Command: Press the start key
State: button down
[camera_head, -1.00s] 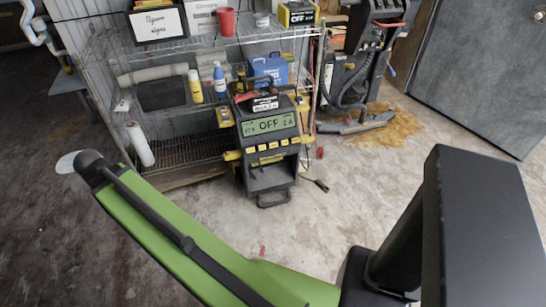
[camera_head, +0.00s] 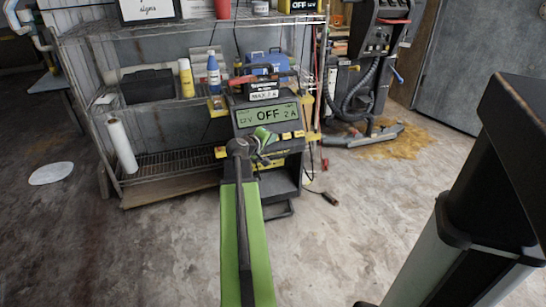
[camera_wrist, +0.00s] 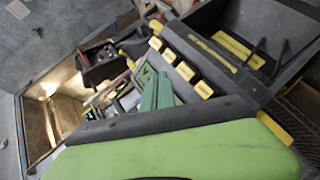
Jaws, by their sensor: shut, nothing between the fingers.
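The charger (camera_head: 268,118), a dark unit with a green display reading "12V OFF 2A", stands upright in front of the wire shelf. A row of small yellow keys (camera_head: 287,136) runs below the display. Their labels are too small to read, so I cannot tell which is the start key. My green gripper (camera_head: 265,138) is shut and empty in front of the charger and hides some left-hand keys. In the wrist view my gripper (camera_wrist: 155,88) shows close beside the row of yellow keys (camera_wrist: 187,70); I cannot tell whether it touches one.
The wire shelf (camera_head: 180,158) behind holds a blue bottle (camera_head: 213,75), a yellow bottle (camera_head: 187,79) and a blue case (camera_head: 265,66). A floor machine (camera_head: 375,75) stands right, by a brown spill (camera_head: 405,142). A dark clamp (camera_head: 329,198) lies on the floor. The front floor is mostly clear.

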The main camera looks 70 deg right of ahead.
jog(key=s+d, duration=0.1)
jog(key=s, duration=0.2)
jog(key=shift+d+f+g, duration=0.3)
jog(key=shift+d+f, duration=0.1)
jog(key=shift+w+f+b, duration=0.1)
jog(key=shift+w+b, duration=0.05)
jog(key=shift+b, duration=0.2)
jog(key=w+d+f+b, duration=0.4)
jog(key=d, duration=0.1)
jog(key=shift+w+d+f, duration=0.25)
jog(key=shift+w+d, duration=0.05)
jog(key=shift+d, duration=0.1)
dwell(1.4)
jog(key=shift+w+d+f+b, duration=0.25)
jog(key=shift+w+b, duration=0.05)
jog(key=shift+b, duration=0.15)
